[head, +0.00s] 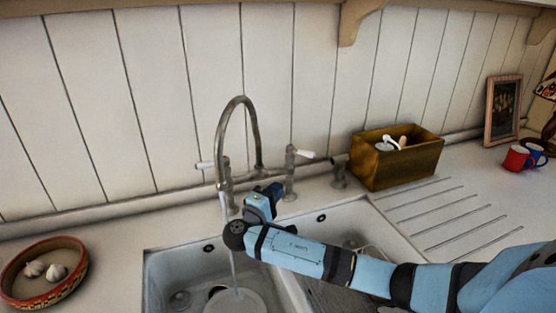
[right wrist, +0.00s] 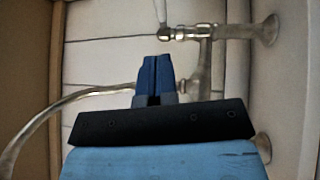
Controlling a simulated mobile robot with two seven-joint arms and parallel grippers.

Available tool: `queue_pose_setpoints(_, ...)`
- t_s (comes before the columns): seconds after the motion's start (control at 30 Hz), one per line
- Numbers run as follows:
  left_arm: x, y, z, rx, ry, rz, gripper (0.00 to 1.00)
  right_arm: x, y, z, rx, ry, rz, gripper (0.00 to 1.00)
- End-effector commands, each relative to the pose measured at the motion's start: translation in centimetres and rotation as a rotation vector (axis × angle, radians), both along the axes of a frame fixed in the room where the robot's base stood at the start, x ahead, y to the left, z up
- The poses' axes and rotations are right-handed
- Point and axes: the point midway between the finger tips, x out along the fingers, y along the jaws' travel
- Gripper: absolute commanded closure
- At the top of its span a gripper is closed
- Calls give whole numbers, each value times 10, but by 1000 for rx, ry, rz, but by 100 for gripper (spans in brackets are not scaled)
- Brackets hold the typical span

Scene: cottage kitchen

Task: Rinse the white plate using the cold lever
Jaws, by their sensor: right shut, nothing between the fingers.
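A bridge tap (head: 240,110) with a tall curved spout stands behind the sink. It has a left lever (head: 206,165) and a right lever (head: 304,153), both with white handles; I cannot tell which is cold. Water (head: 230,245) runs from the spout into the left basin. The white plate (head: 238,302) lies in that basin under the stream, cut off by the frame's bottom edge. My right gripper (head: 272,192) is shut and empty, close to the tap, between spout and right lever. In the right wrist view its fingers (right wrist: 155,65) point at the tap's metalwork (right wrist: 203,65). My left gripper is out of view.
My right arm crosses the right basin (head: 385,228) and hides part of it. A bowl of garlic (head: 45,272) stands at left. A wooden box (head: 395,160), two mugs (head: 518,158) and a framed picture (head: 502,108) stand at right. The grooved drainer (head: 450,215) is clear.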

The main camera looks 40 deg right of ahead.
Motion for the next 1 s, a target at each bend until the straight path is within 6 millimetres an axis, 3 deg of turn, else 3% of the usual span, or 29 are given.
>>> queue_pose_setpoints(0.27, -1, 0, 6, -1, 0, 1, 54, 4, -25, 7, -10, -5, -11, 100)
queue_pose_setpoints(0.7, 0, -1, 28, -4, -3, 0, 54, 32, -108, 25, -10, -3, -10, 100)
queue_pose_setpoints(1.0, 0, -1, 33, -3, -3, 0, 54, 41, -132, 27, -6, -3, -8, 100)
